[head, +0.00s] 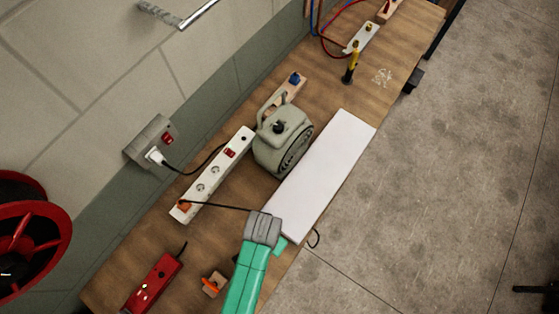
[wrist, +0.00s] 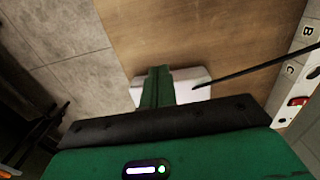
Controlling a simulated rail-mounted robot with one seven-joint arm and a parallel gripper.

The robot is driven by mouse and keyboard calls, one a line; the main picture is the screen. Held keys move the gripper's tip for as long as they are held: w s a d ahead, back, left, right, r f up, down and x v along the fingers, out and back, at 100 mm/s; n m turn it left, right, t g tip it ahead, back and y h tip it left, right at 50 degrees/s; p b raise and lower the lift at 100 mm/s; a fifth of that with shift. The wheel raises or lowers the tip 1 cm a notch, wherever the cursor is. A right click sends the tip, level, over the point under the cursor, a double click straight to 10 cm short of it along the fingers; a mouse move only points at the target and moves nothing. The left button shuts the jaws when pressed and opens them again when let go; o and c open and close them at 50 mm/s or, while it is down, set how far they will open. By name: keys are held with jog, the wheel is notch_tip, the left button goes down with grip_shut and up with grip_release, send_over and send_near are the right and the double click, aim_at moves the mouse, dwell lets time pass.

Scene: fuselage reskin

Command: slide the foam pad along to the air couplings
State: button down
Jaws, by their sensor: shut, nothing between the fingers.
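The foam pad (head: 322,178) is a long white slab lying flat along the right edge of the wooden bench. Its near end (wrist: 196,82) shows in the wrist view beyond my fingers. My gripper (head: 280,244) is at the pad's near end in the head view, partly hidden behind my own arm. In the wrist view its green fingers (wrist: 157,86) are together, with nothing between them. They overlap the pad's end; I cannot tell whether they touch it. A pale plate with brass-coloured fittings (head: 360,38), likely the air couplings, is at the bench's far end by red and blue hoses.
A grey-green machine with a handle (head: 282,145) stands close beside the pad's left side. A white power strip (head: 214,175) with a black cable lies left of it. A yellow-and-black tool (head: 351,62) stands beyond the pad.

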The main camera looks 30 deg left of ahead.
notch_tip(320, 180, down, 9)
jog(key=shift+b, duration=0.35)
jog(key=shift+w, duration=2.15)
